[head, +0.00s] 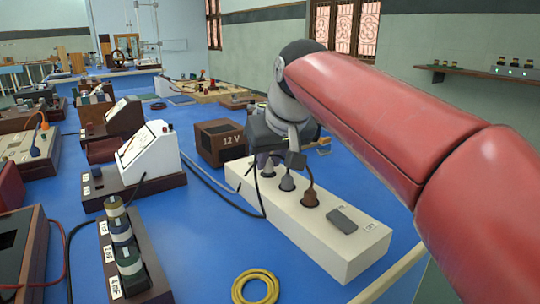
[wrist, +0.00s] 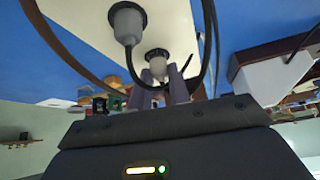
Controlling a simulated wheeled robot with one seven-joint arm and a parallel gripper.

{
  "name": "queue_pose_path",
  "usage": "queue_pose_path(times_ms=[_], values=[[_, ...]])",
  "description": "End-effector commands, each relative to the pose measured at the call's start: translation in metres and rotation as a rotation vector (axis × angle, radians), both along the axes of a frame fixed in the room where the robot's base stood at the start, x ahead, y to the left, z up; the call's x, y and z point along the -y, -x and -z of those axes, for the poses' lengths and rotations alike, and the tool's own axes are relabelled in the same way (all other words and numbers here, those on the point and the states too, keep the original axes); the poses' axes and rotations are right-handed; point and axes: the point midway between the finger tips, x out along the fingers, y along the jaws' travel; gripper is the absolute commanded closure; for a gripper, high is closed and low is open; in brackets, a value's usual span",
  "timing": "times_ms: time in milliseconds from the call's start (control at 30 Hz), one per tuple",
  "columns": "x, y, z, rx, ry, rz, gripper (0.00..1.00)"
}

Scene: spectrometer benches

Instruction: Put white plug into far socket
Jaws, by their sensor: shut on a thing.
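The white plug (wrist: 157,62) is between the two purple fingers of my gripper (wrist: 161,86) in the wrist view. In the head view it (head: 268,169) is at the far end of the row of plugs on the long white socket strip (head: 345,250). My gripper (head: 269,158) is shut on it from above and behind. The plug is upright at the far socket, with a dark ring around its front end in the wrist view. I cannot tell whether it is fully seated. My gripper and the plug's body hide most of that socket.
Black cables loop beside my gripper. A brown 12 V box (head: 221,142) stands left of the strip. A yellow cable coil (head: 255,287) lies on the blue bench near the front.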

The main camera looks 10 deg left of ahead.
Motion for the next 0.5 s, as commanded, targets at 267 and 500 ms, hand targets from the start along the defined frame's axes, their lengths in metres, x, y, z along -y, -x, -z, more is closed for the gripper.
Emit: queue_pose_path(times_ms=[267,500], values=[[0.0001,0.0001,0.0041,0.0,0.0,0.0,1.0],[0.0002,0.0,0.0039,0.0,0.0,0.0,0.67]])
